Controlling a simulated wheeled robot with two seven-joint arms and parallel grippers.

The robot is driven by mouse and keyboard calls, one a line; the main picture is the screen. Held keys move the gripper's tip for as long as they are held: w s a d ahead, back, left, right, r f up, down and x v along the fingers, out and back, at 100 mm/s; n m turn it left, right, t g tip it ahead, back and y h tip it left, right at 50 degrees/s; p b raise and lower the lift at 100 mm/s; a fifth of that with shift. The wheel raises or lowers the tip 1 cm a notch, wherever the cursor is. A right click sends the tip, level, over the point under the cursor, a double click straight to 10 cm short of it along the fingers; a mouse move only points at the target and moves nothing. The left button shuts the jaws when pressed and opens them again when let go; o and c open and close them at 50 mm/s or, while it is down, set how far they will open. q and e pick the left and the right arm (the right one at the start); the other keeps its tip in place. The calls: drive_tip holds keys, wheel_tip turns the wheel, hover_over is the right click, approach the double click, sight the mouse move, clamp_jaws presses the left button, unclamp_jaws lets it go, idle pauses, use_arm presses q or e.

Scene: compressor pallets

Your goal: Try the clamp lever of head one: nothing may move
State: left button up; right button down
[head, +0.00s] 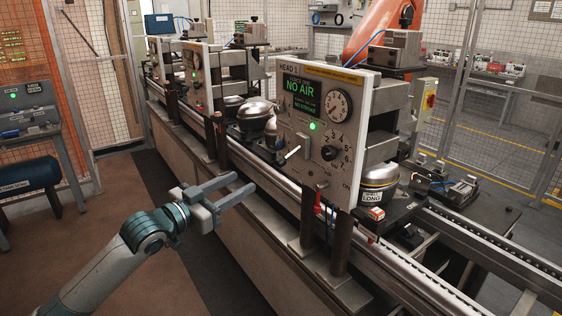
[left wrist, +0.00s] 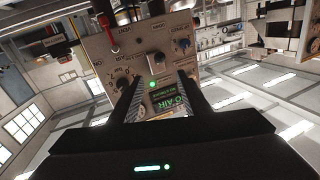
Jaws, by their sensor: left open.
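The head one panel (head: 340,103) is a pale upright plate with a lit green "NO AIR" display (head: 303,90), a green lamp (head: 312,127) and a round gauge (head: 339,105). A pale lever (head: 290,155) sticks out at its left, and a red-handled lever (head: 318,207) hangs at its lower edge. I cannot read which is the clamp lever. My left gripper (head: 245,182) is open and empty, left of the panel and apart from it. In the left wrist view the panel (left wrist: 112,50) appears upside down beyond the open fingers (left wrist: 160,98). My right gripper is out of view.
Another compressor (head: 256,115) is behind the panel's left side. A conveyor rail (head: 420,285) runs along the front. The floor at left (head: 150,190) is clear.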

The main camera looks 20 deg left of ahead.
use_arm(q)
drive_tip(key=p, duration=0.3)
approach(277, 163)
drive_tip(key=w, duration=0.2)
drive_tip(key=x, duration=0.2)
drive_tip(key=p+x, duration=0.1)
drive_tip(key=x, duration=0.5)
drive_tip(key=shift+d+p, duration=0.35)
drive_tip(key=shift+d, duration=0.1)
drive_tip(key=shift+w+d, duration=0.3)
drive_tip(key=shift+w, duration=0.35)
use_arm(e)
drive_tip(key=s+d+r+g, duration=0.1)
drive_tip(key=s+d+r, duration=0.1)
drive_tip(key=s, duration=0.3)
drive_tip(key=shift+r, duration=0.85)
use_arm(q)
clamp_jaws()
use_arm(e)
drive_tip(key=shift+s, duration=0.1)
